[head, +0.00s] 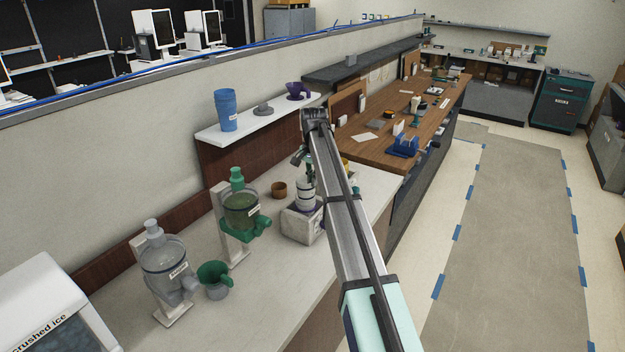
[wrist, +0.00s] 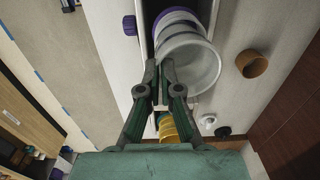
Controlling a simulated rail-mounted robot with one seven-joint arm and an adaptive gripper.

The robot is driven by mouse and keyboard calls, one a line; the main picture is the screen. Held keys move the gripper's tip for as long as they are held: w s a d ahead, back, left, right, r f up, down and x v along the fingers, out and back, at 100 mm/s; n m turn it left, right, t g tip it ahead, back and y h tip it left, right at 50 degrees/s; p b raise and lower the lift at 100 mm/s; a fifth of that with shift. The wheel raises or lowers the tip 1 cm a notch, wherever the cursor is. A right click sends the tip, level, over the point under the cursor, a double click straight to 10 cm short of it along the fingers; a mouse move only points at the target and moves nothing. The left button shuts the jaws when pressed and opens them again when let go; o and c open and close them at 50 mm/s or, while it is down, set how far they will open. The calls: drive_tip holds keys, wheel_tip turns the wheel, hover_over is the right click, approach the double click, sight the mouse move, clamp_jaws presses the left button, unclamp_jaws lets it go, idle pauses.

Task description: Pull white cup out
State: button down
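The white cup (head: 306,196) sits in a pale box-like holder (head: 297,228) on the counter in the head view. In the wrist view the cup (wrist: 192,62) shows its open round mouth, with more rims and a purple edge behind it. My gripper (wrist: 159,68) is at the near left edge of the cup's rim, its two fingers close together with a narrow gap. Whether the rim is between the fingertips cannot be told. In the head view my gripper (head: 305,158) is just above the cup, partly hidden by my arm.
A brown cup (head: 279,189) stands left of the holder and also shows in the wrist view (wrist: 252,64). A green-topped dispenser (head: 240,210) and a grey one (head: 167,265) stand further left. A shelf (head: 255,124) with a blue cup stack (head: 226,110) is behind.

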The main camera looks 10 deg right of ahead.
drive_tip(key=shift+r, duration=0.1)
drive_tip(key=shift+r+p, duration=1.4)
drive_tip(key=shift+r, duration=1.35)
